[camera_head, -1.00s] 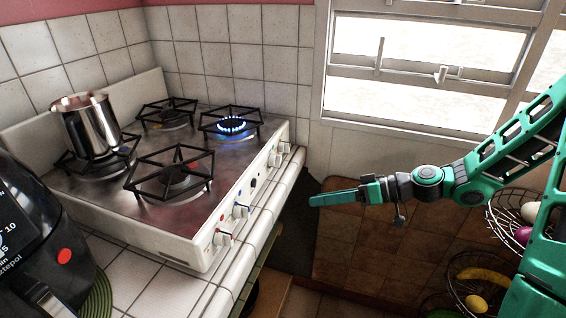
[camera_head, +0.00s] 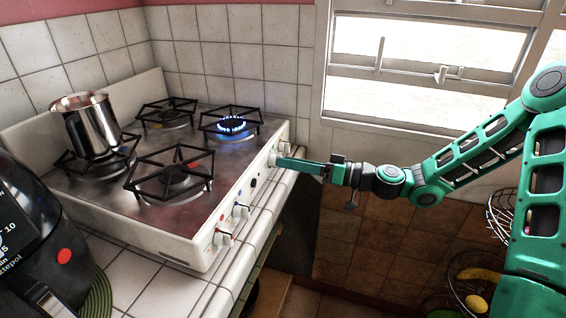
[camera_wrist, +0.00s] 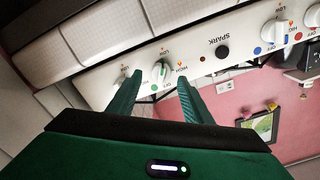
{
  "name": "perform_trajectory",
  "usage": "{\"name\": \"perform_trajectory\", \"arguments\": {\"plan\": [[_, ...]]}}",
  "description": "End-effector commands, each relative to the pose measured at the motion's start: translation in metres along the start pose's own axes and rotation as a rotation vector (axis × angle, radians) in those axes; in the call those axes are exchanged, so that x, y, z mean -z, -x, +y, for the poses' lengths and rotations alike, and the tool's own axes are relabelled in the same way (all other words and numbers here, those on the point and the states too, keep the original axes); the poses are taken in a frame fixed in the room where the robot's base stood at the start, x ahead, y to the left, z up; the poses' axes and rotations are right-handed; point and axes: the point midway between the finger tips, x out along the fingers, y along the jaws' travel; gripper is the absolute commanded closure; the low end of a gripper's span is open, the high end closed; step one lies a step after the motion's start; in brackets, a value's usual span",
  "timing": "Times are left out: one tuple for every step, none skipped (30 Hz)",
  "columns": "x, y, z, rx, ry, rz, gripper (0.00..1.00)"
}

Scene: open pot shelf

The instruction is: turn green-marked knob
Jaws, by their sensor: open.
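The green-marked knob (camera_wrist: 160,72) is pale, with a green dot beside it, on the stove's front panel in the wrist view. My gripper (camera_wrist: 160,79) is open, with one finger on each side of this knob in the picture. I cannot tell whether the fingers touch it. In the head view my gripper (camera_head: 279,160) reaches left to the far end of the knob row on the white stove (camera_head: 190,240), and its fingers partly hide the knobs there.
The far right burner (camera_head: 232,124) has a blue flame. A steel pot (camera_head: 92,125) stands on the left burner. Another knob (camera_wrist: 120,80) is close by, and a black spark button (camera_wrist: 222,51) is on the other side. A black appliance (camera_head: 40,240) stands at front left.

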Motion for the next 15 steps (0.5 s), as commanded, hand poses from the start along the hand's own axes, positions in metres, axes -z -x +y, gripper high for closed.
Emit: {"name": "perform_trajectory", "arguments": {"plan": [[0.000,-0.007,0.000,0.002,0.000,0.000,0.55],[0.000,-0.011,0.000,0.002,0.000,0.000,0.55],[0.000,-0.015,0.000,0.002,0.000,0.000,0.55],[0.000,-0.017,0.000,0.001,0.000,0.000,0.55],[0.000,-0.019,0.000,0.001,0.000,0.000,0.55],[0.000,-0.021,0.000,0.001,0.000,0.000,0.55],[0.000,-0.022,0.000,0.000,0.000,0.000,0.55],[0.000,-0.024,0.000,0.000,0.000,0.000,0.55],[0.000,-0.025,0.000,0.000,0.000,0.000,0.55],[0.000,-0.025,0.000,0.000,0.000,0.000,0.55],[0.000,-0.025,0.000,0.000,-0.001,0.000,0.55],[0.000,-0.025,0.000,0.000,-0.001,0.000,0.55],[0.000,-0.025,0.000,0.000,-0.001,0.000,0.55],[0.000,-0.025,0.000,0.000,-0.001,0.000,0.55],[0.000,-0.025,0.000,0.000,-0.001,0.000,0.55]]}}
